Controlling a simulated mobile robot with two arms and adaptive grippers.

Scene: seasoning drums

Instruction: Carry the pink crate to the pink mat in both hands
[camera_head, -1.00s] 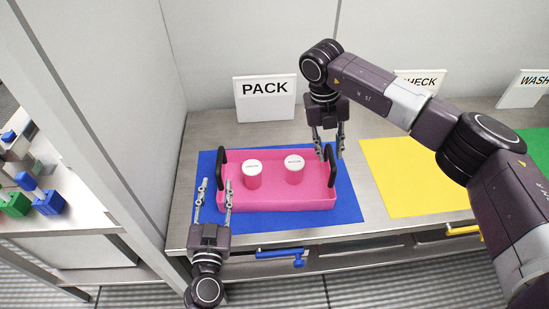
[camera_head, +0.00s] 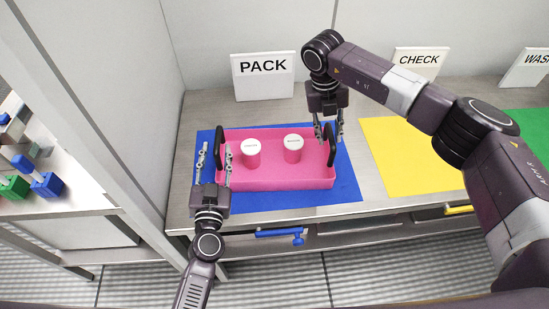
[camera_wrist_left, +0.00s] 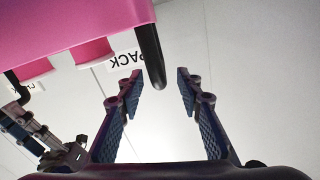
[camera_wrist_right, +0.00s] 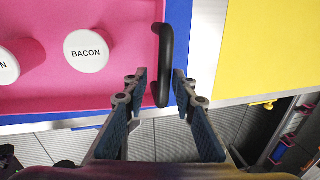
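The pink crate (camera_head: 290,201) stands on the blue mat (camera_head: 345,190) in front of the PACK sign and holds two white-lidded pink drums (camera_head: 251,155) (camera_head: 293,150); one lid reads BACON in the right wrist view (camera_wrist_right: 88,52). It has a black handle at each end. My left gripper (camera_head: 215,150) is open at the left handle (camera_head: 219,146); in the left wrist view that handle (camera_wrist_left: 151,55) is close to the fingertips. My right gripper (camera_head: 328,130) is open at the right handle (camera_head: 331,146); in the right wrist view the handle (camera_wrist_right: 166,60) reaches between the fingers. No pink mat is visible.
A yellow mat (camera_head: 405,165) lies right of the blue one, by the CHECK sign (camera_head: 418,62). A green mat (camera_head: 535,140) is further right, by the WASH sign (camera_head: 525,68). A wall panel and shelf (camera_head: 60,200) stand left. Drawers with coloured handles (camera_head: 280,234) are in the counter front.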

